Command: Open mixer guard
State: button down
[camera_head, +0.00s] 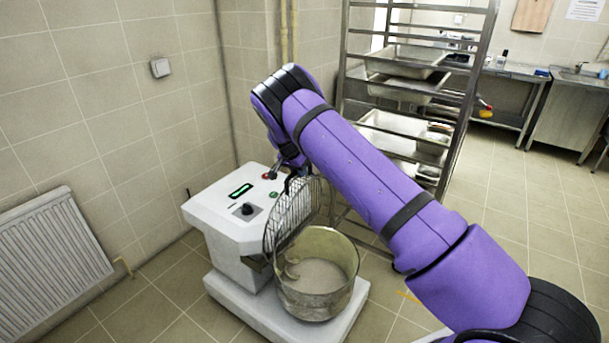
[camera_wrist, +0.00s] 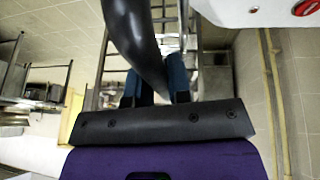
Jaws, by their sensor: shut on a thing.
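The mixer (camera_head: 225,222) is a white machine with a control panel, standing on a white base. The wire-mesh guard (camera_head: 290,215) stands raised, steeply tilted, at the bowl's side next to the mixer head. My gripper (camera_head: 290,168) is at the guard's upper edge, partly hidden by my arm. In the wrist view, the blue fingers of my gripper (camera_wrist: 155,85) are shut on a thick black curved bar (camera_wrist: 137,35), apparently part of the guard.
A metal rack (camera_head: 350,110) with several trays stands close behind the mixer and my arm. A tiled wall is behind the mixer, with a white radiator (camera_head: 50,265) at left. Steel tables (camera_head: 510,85) stand at the back right. Open tiled floor lies at right.

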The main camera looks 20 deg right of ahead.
jog(key=shift+w+a, duration=0.35)
jog(key=shift+w, duration=0.25)
jog(key=c, duration=1.1)
grip_release()
jog(key=shift+o, duration=0.2)
jog(key=v, duration=1)
jog(key=shift+r, duration=0.3)
jog(key=shift+a, duration=0.15)
